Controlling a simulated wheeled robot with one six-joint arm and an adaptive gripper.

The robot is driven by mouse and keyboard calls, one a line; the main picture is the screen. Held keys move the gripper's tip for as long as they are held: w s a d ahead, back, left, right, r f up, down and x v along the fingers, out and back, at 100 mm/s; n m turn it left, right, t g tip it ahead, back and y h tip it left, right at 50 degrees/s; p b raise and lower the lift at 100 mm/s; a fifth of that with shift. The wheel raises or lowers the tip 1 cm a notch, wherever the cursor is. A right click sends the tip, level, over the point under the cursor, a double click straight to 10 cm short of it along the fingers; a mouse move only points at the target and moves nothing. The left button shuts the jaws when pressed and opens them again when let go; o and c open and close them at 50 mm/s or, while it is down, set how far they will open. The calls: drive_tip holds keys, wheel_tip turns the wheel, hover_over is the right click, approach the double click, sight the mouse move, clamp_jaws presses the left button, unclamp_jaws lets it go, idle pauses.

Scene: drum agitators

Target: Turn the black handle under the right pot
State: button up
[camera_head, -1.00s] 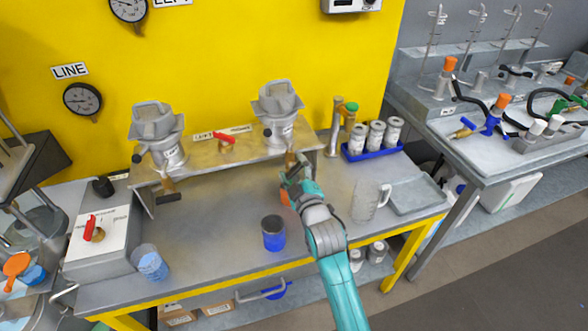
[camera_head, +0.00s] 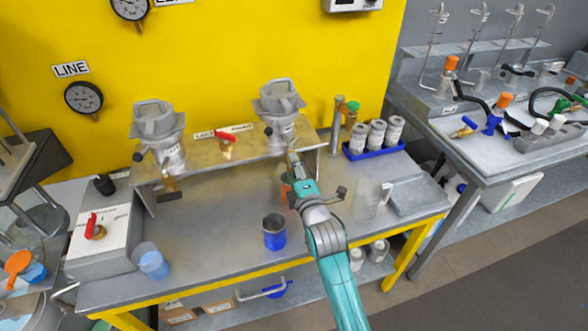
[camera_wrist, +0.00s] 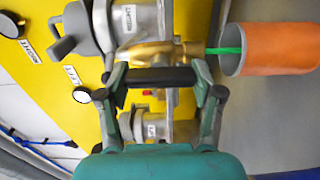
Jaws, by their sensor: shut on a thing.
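The right pot (camera_head: 279,103) is a grey metal vessel mounted on the raised metal shelf. In the wrist view, a brass valve (camera_wrist: 158,53) sits at the outlet of a pot, and its black handle (camera_wrist: 160,77) lies across the space between my fingers. My gripper (camera_wrist: 160,80) is shut on the black handle. In the head view, my gripper (camera_head: 297,180) is just below the shelf's front edge under the right pot, and it hides the handle. The left pot (camera_head: 158,135) has its own black handle (camera_head: 170,195), hanging below the shelf.
A blue-based cup (camera_head: 274,234) stands left of my arm. An orange cup (camera_wrist: 270,50) is close to my gripper. A clear jug (camera_head: 367,200) and a grey tray (camera_head: 415,192) stand right of it. Jars in a blue tray (camera_head: 375,152) stand behind.

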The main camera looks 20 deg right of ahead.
idle(0.6)
drive_tip(key=o, duration=1.2)
drive_tip(key=shift+c, duration=0.2)
drive_tip(key=s, duration=1.2)
drive_tip(key=s+f+m+g, duration=0.1)
drive_tip(key=s+f+m, duration=0.35)
drive_tip(key=s, duration=0.55)
drive_tip(key=s+f+m+g, duration=0.1)
drive_tip(key=s+f+m, duration=0.35)
drive_tip(key=s, duration=0.65)
drive_tip(key=s+r+m+g, duration=0.1)
drive_tip(key=s+m, duration=0.7)
drive_tip(key=s, duration=1.2)
drive_tip(key=shift+s+d+r+m, duration=0.25)
drive_tip(key=shift+r+m, duration=0.15)
drive_tip(key=shift+r, duration=0.15)
